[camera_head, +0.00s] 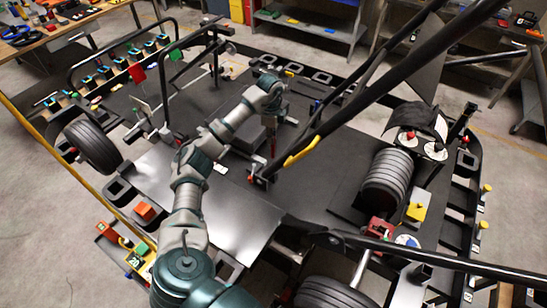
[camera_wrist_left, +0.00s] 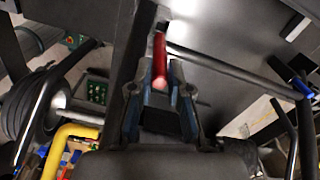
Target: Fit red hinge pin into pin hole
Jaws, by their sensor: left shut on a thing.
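My left arm comes in from the lower left in the head view, and its left gripper (camera_head: 272,132) points down over the dark kart floor. In the left wrist view the gripper is shut on the red hinge pin (camera_wrist_left: 160,60), which sticks out past the two fingers. The pin also shows as a thin red upright piece (camera_head: 273,148) in the head view. Below it is a small dark bracket (camera_head: 255,182) near the yellow-gripped bar; I cannot make out the pin hole. The pin appears apart from the bracket. My right gripper is not in view.
A thick black tube with a yellow grip (camera_head: 302,150) slants close to the right of my left gripper. A bare metal plate (camera_head: 240,218) lies in front. Wheels (camera_head: 92,147) and a ribbed dark roller (camera_head: 388,182) stand to the sides.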

